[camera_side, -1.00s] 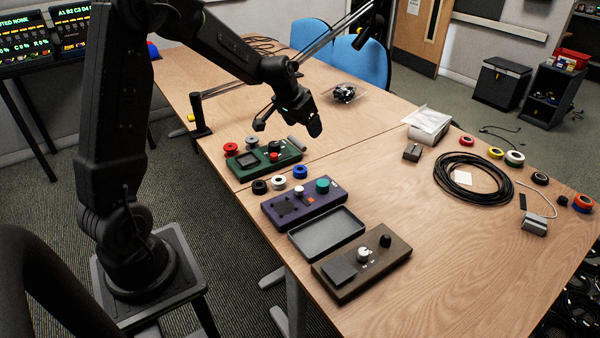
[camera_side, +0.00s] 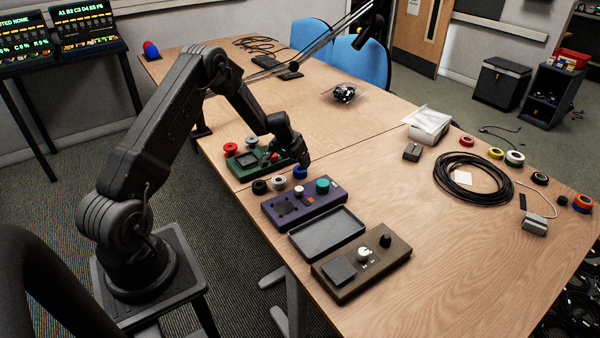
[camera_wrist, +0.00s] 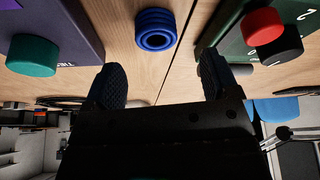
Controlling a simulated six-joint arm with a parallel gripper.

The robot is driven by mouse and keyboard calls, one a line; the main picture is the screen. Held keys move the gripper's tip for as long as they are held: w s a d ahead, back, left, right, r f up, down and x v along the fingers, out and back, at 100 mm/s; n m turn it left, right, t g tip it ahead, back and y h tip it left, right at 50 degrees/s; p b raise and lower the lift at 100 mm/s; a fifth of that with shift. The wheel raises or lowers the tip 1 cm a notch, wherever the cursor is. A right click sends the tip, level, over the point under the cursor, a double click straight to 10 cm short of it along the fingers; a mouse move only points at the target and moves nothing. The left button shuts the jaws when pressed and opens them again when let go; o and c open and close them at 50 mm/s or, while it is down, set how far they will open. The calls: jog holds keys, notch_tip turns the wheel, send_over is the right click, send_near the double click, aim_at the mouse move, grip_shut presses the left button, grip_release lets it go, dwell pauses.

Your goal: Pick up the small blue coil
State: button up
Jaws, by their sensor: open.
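The small blue coil (camera_side: 300,172) lies on the table between the green control box and the purple control box, beside a white coil. In the wrist view the blue coil (camera_wrist: 155,18) is at the top centre, with its dark hole facing me. My gripper (camera_side: 300,160) is low over the table, close to the coil. In the wrist view my gripper (camera_wrist: 160,78) is open, its two dark fingers apart with nothing between them. The coil appears beyond the fingertips, in line with the gap. In the side view the fingers are mostly hidden by their dark shape.
The green box (camera_side: 247,165) and purple box (camera_side: 315,206) flank the coil. A white coil (camera_side: 278,182) and black coil (camera_side: 259,187) lie nearby. A teal knob (camera_wrist: 32,55) and red knob (camera_wrist: 262,26) rise near the fingers.

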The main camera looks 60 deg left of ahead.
aim_at(300, 168)
jog(key=shift+x, duration=2.8)
jog(key=shift+d, duration=0.2)
jog(key=c, duration=1)
